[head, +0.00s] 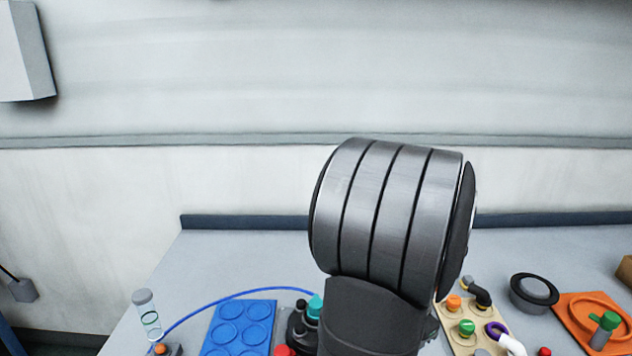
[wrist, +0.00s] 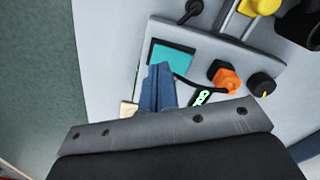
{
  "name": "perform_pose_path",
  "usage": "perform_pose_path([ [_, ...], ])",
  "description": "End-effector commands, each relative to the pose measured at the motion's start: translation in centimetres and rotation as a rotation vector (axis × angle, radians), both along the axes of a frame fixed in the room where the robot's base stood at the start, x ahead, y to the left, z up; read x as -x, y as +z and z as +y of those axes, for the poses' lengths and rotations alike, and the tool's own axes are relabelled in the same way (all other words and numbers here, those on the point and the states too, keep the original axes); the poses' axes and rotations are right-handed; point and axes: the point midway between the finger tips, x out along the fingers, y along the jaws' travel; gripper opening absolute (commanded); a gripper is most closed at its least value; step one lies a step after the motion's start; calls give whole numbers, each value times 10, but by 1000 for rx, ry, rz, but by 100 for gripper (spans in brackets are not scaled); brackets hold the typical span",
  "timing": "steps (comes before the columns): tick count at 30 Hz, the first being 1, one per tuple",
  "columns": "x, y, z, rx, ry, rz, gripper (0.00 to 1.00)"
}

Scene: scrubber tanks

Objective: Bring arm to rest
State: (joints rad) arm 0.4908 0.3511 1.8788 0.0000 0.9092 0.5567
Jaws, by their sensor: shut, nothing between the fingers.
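My gripper (wrist: 158,88) shows in the wrist view as two blue-grey fingers pressed together, shut and empty. It hangs above a pale grey panel (wrist: 215,50) with a teal square (wrist: 172,53), an orange knob (wrist: 226,78) and a black knob with a yellow mark (wrist: 262,85). The fingers overlap the lower part of the teal square in the picture; I cannot tell the gap. In the head view my dark, banded arm link stands upright at centre right, and the gripper is not visible there.
The grey bench holds a blue tray with round recesses (head: 216,350), a blue hose (head: 224,297), a capped clear vial (head: 148,318), a beige valve board (head: 454,328), a black round piece (head: 534,292) and an orange plate (head: 571,322). The bench's back left is clear.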

Motion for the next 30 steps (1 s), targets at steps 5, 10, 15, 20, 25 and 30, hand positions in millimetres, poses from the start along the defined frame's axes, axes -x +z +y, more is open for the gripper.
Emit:
perform_pose_path([
  [5,0,37,0,2,0,-3,0],
  [10,-3,66,5,-1,12,1,0],
  [15,-24,72,29,-1,72,2,0],
  [20,-41,79,52,0,127,2,0],
  [25,-57,86,78,-1,184,2,0],
  [30,-71,93,106,-1,241,3,0],
])
